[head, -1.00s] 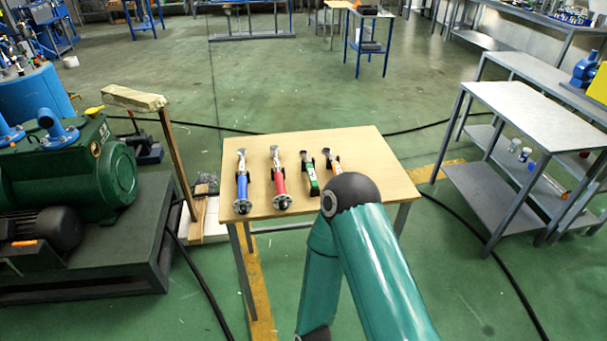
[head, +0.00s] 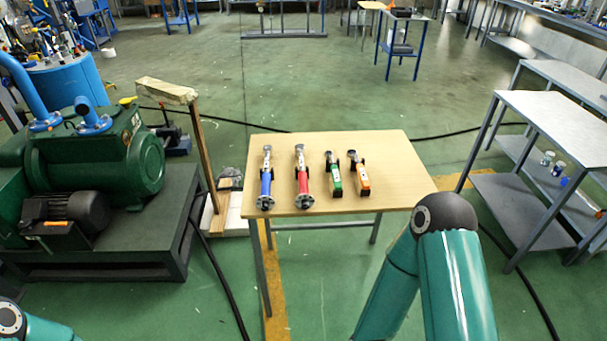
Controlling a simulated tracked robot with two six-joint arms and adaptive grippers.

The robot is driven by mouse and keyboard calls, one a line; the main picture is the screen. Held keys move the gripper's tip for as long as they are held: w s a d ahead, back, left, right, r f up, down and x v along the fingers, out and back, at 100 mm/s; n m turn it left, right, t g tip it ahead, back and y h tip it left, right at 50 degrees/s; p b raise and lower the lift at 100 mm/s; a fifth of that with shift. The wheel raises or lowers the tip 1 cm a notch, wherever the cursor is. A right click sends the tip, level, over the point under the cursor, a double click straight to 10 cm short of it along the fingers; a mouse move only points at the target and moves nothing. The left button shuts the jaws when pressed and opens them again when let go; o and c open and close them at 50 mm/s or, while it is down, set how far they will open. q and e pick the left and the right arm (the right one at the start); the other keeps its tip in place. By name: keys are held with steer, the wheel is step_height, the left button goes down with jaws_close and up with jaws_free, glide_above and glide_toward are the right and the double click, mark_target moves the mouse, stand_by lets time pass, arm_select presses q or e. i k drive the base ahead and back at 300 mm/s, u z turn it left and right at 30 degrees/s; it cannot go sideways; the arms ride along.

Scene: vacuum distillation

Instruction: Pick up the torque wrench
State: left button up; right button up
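Several wrench-like tools lie side by side on a light wooden table, heads toward the far edge. One has a blue handle (head: 266,188), one a red handle (head: 303,181), one a green body (head: 335,180) and one an orange body (head: 362,177). The blue and red ones are longer, with round knobs at their near ends. All seem to rest in small dark holders. I cannot tell from their looks which is the torque wrench. My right arm shows at the lower right, off the table's near right corner, and part of my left arm shows at the lower left. Neither gripper is in view.
The wooden table (head: 400,175) is bare on its right side. A green pump (head: 100,160) on a dark stand and a wooden post (head: 205,150) stand to its left. A grey metal table (head: 555,115) stands to its right. Black cables cross the green floor.

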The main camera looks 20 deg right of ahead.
mark_target(300, 149)
steer(key=u, duration=0.05)
steer(key=i, duration=1)
steer(key=z, duration=0.05)
